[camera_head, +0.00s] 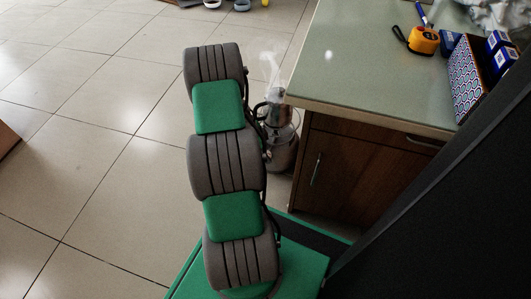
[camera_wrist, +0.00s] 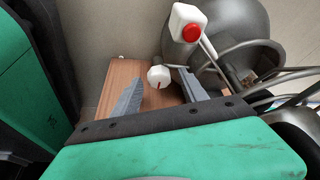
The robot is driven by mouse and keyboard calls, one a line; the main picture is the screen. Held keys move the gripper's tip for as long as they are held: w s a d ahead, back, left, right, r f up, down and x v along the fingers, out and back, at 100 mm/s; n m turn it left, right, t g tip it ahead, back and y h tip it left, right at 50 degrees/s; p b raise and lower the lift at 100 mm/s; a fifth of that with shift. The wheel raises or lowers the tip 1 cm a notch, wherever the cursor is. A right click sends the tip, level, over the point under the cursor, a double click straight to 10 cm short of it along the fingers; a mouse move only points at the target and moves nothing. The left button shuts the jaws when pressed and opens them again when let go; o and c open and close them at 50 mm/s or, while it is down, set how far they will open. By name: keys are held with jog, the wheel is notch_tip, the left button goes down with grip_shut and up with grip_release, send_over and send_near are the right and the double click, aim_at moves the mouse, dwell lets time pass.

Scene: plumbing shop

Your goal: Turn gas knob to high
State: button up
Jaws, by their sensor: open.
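In the wrist view, a small round white knob (camera_wrist: 159,77) with a red mark shows between the two grey fingers of my gripper (camera_wrist: 161,80). The fingers stand apart, one on each side of the knob, with visible gaps; I cannot tell how far they reach in depth. A white part with a red round face (camera_wrist: 190,27) sits above it, beside a grey rounded metal body (camera_wrist: 238,25). In the head view, a steaming metal pot on a stand (camera_head: 279,135) is partly hidden behind my arm, and my gripper is hidden there.
A wooden cabinet (camera_head: 345,165) with a pale green top stands right of the pot. A yellow tape measure (camera_head: 424,41) and boxes (camera_head: 470,80) lie on it. Metal bars (camera_wrist: 285,75) are close to the right of my gripper.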

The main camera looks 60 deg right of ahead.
jog(key=shift+c, duration=0.3)
grip_shut()
jog(key=shift+n, duration=0.4)
jog(key=shift+a+r+n+h+p, duration=0.15)
jog(key=shift+n+h+p, duration=0.25)
jog(key=shift+n+p, duration=0.4)
jog(key=n+p, duration=0.1)
jog(key=n+t+p, duration=0.1)
jog(key=n, duration=0.1)
jog(key=shift+s+n+t+h, duration=0.15)
jog(key=shift+n+t+h, duration=0.15)
jog(key=n+t+p, duration=0.1)
jog(key=n, duration=0.2)
jog(key=n+t+p, duration=0.1)
jog(key=n, duration=0.2)
jog(key=shift+s+h, duration=0.15)
jog(key=shift+h, duration=0.15)
jog(key=shift+n+t, duration=0.3)
jog(key=shift+f, duration=0.2)
